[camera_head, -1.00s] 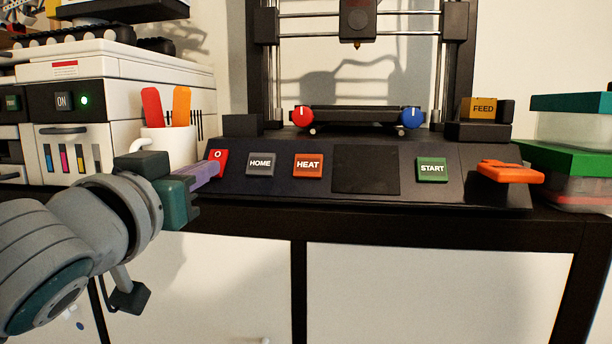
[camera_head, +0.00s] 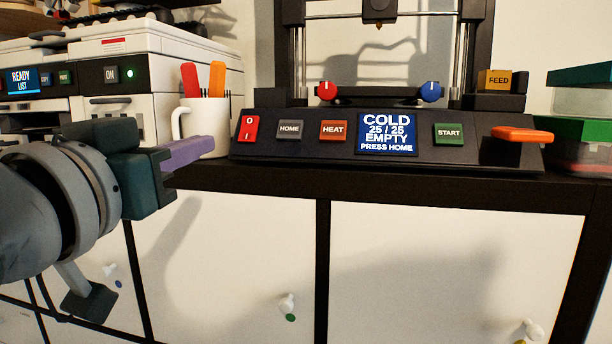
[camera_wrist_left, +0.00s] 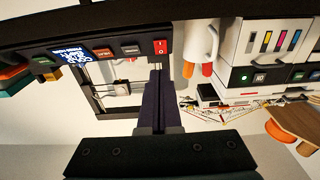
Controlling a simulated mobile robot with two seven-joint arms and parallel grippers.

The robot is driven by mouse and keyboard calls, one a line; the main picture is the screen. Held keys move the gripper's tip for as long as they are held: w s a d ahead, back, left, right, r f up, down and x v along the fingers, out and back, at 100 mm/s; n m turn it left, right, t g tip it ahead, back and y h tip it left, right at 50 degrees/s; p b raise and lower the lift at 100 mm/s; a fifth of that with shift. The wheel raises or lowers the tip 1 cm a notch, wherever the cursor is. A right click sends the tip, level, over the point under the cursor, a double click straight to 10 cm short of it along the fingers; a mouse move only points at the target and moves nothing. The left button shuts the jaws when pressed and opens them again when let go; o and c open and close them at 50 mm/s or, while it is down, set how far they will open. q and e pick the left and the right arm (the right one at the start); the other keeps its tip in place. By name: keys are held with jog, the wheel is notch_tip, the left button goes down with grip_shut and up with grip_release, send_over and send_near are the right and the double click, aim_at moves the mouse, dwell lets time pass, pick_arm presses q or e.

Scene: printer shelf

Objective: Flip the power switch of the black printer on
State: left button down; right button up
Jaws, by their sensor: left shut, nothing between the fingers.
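The black printer (camera_head: 300,150) stands on the dark shelf, with a sloped front panel of buttons. Its red power switch (camera_head: 248,129), marked O and I, is at the panel's left end. The printer's screen (camera_head: 387,134) is lit blue and reads COLD, 25 / 25, EMPTY, PRESS HOME. My left gripper (camera_head: 212,146) is shut and empty, its purple fingers in front of the white mug and left of the switch, apart from it. In the left wrist view the fingers (camera_wrist_left: 158,75) point toward the red switch (camera_wrist_left: 160,47). My right gripper is not in view.
A white mug (camera_head: 187,125) with red and orange handles in it stands left of the printer. A white printer (camera_head: 140,70) is behind it at left. An orange lever (camera_head: 522,134) sticks out at the panel's right end. Green-lidded boxes (camera_head: 580,130) stand at right.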

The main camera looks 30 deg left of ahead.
pick_arm(q)
jog(key=shift+b+v, duration=0.3)
jog(key=shift+v, duration=0.85)
jog(key=shift+f, duration=0.15)
jog(key=s+d+f+m+g+h, duration=0.1)
jog(key=s+f+g, duration=0.15)
jog(key=f, duration=0.45)
jog(key=s+d+f+g+h, duration=0.1)
jog(key=s+f+g, duration=0.1)
jog(key=f+g, duration=0.35)
jog(key=s+d+f+m+g+h, duration=0.1)
jog(key=s+d+f+m+g, duration=0.15)
jog(key=s+f, duration=0.4)
jog(key=s+d+f+m+g+h, duration=0.1)
jog(key=s+d+f+g, duration=0.25)
jog(key=s+f, duration=0.3)
notch_tip(320, 180, up, 17)
jog(key=p, duration=1.6)
jog(key=shift+f+g, duration=0.15)
jog(key=shift+g, duration=0.25)
jog(key=shift+a, duration=0.1)
